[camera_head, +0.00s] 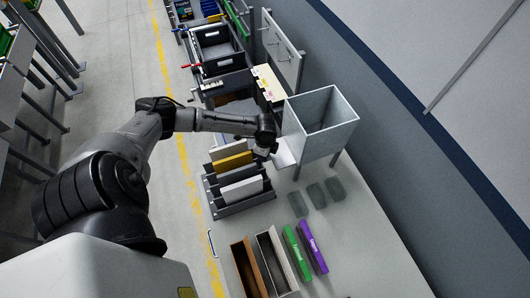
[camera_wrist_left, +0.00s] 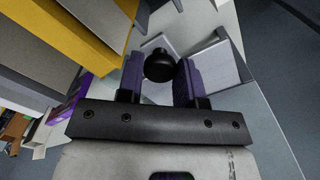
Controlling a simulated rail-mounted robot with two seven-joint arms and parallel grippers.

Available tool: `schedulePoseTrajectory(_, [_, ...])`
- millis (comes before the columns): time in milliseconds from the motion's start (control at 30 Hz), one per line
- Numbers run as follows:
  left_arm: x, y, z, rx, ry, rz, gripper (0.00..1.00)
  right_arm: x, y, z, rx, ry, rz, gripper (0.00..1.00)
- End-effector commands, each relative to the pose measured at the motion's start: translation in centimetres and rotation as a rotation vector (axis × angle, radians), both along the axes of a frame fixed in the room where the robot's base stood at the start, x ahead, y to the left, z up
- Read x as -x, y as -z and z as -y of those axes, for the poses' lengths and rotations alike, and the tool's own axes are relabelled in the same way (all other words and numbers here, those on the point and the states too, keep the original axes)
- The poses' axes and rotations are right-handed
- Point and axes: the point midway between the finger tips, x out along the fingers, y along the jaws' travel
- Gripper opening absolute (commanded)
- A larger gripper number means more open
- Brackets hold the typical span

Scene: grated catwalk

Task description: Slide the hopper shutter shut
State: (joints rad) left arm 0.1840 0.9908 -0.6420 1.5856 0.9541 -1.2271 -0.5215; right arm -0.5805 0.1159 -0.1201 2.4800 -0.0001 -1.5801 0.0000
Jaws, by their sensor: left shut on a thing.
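The hopper (camera_head: 340,139) is a grey, open-topped box on legs, right of my left arm in the head view. A pale shutter plate (camera_head: 287,152) sticks out from its lower left side toward my left gripper (camera_head: 266,152). In the left wrist view, a round black knob (camera_wrist_left: 158,65) sits between the two purple-padded fingers of my left gripper (camera_wrist_left: 160,75). The gripper is shut on this knob. In the head view the knob is hidden behind the wrist. How far the shutter covers the hopper outlet cannot be seen. My right gripper is in neither view.
A rack of upright panels (camera_head: 241,207) stands close below my left wrist. Dark flat pads (camera_head: 316,195) lie near the hopper legs. Green (camera_head: 296,250) and purple (camera_head: 312,246) boxes lie nearer. Grey bins (camera_head: 217,47) stand farther back.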

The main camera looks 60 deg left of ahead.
Motion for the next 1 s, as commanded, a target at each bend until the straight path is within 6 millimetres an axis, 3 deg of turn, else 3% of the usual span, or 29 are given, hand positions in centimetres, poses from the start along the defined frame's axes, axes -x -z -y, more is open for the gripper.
schedulePoseTrajectory(167, [0.0, 0.0, 0.0, 0.001, 0.0, 0.001, 0.1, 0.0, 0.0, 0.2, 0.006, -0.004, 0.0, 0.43])
schedulePoseTrajectory(500, [-3.4, 0.1, 0.4, 0.001, -0.002, 0.003, 0.1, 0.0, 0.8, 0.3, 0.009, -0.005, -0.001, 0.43])
schedulePoseTrajectory(833, [-3.6, 0.0, 0.4, 0.002, 0.0, 0.001, 0.1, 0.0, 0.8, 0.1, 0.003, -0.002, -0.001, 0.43])
schedulePoseTrajectory(867, [-3.6, 0.0, 0.4, 0.002, 0.0, 0.001, 0.36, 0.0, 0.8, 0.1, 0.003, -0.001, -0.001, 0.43])
schedulePoseTrajectory(1000, [-3.6, 0.0, 0.4, 0.001, 0.0, 0.001, 0.5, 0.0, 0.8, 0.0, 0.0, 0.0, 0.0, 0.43])
